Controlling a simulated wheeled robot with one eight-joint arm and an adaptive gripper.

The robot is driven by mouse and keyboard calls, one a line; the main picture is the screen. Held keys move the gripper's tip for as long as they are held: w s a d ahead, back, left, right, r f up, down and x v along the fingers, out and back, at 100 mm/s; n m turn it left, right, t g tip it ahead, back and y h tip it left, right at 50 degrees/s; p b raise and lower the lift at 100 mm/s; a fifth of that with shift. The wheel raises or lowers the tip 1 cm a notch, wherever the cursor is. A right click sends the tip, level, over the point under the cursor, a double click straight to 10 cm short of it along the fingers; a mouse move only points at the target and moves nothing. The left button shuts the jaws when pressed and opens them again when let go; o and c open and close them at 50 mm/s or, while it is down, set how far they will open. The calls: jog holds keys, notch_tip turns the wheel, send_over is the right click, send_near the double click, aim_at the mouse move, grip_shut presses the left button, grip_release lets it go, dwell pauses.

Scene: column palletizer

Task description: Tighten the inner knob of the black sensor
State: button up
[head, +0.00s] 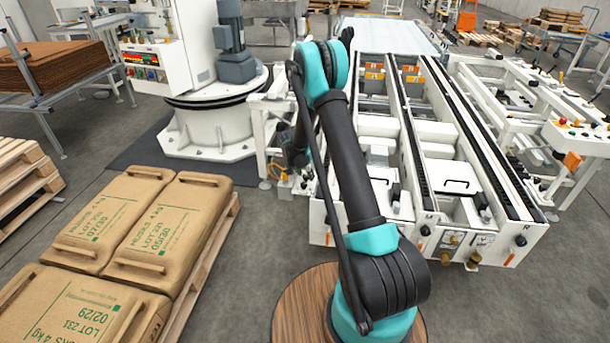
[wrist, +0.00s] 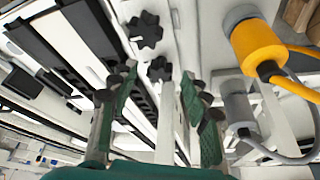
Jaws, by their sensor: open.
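Two black star-shaped knobs show in the wrist view: one knob (wrist: 145,29) is near the top, and the other knob (wrist: 159,68) is lower, between and just beyond my fingertips. I cannot tell which is the inner one. My gripper (wrist: 160,84) is open, its green fingers apart on either side of the lower knob's line, with no contact visible. A yellow sensor-like cylinder (wrist: 258,45) and a grey one (wrist: 238,105), both with cables, are to the right. I cannot pick out a black sensor. In the head view, my arm hides most of the knob area.
The white conveyor frame (head: 437,192) with dark rails stands ahead and right. A white round machine base (head: 210,132) is to its left. Brown sacks (head: 121,219) on a pallet are at the front left. Cables (wrist: 294,87) hang right of my fingers.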

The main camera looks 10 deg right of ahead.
jog(key=shift+f, duration=0.15)
jog(key=shift+c, duration=0.3)
grip_shut()
jog(key=shift+m, duration=0.3)
jog(key=m, duration=0.2)
jog(key=m+g+h, duration=0.1)
jog(key=m, duration=0.1)
jog(key=m+g, duration=0.1)
jog(key=m, duration=0.1)
jog(key=shift+w+a+h, duration=0.1)
jog(key=shift+w+h, duration=0.2)
jog(key=m+g, duration=0.1)
jog(key=m, duration=0.3)
jog(key=shift+w+g, duration=0.1)
jog(key=shift+g, duration=0.3)
jog(key=shift+w+m+g, duration=0.1)
jog(key=shift+m+g, duration=0.5)
jog(key=shift+m, duration=1.1)
